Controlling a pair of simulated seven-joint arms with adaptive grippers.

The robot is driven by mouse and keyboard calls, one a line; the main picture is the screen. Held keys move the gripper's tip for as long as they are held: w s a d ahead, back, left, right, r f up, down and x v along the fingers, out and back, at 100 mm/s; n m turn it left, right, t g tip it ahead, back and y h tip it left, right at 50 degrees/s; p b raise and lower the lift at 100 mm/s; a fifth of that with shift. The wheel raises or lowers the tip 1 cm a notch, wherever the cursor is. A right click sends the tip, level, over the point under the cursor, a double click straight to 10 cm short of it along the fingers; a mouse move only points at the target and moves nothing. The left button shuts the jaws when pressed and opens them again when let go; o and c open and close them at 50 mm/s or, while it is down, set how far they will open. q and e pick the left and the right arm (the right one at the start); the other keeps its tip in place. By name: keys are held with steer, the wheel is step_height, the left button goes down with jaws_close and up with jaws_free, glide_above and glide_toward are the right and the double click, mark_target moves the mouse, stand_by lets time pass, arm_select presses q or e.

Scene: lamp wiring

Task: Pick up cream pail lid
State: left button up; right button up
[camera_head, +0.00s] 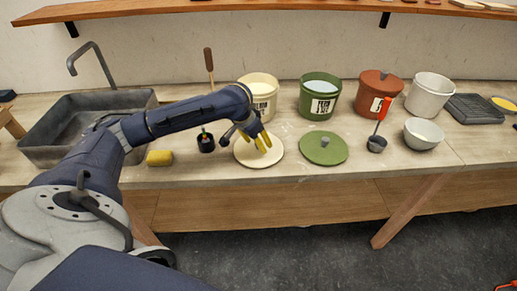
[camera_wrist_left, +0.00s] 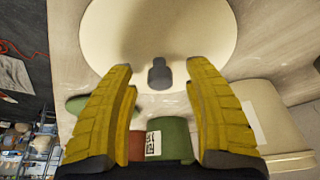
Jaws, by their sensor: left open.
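The cream pail lid (camera_head: 243,157) lies flat on the workbench in front of the cream pail (camera_head: 262,108). In the left wrist view the lid (camera_wrist_left: 160,25) is a large pale disc with a small dark knob (camera_wrist_left: 159,76). My left gripper (camera_head: 262,142) is over the lid, its yellow fingers pointing down. In the wrist view the left gripper (camera_wrist_left: 160,70) is open, and the knob appears between its fingertips, with a gap on each side. The gripper partly hides the lid and its knob in the head view. My right gripper is not in view.
The green lid (camera_head: 323,148) lies close to the right of the cream lid. A green pail (camera_head: 319,98), a red-brown pail (camera_head: 377,97) and a white pail (camera_head: 429,95) stand behind.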

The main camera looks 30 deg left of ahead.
arm_select(q)
steer(key=shift+w+f, duration=0.25)
steer(key=shift+f, duration=0.35)
steer(key=shift+c, duration=0.4)
jaws_close()
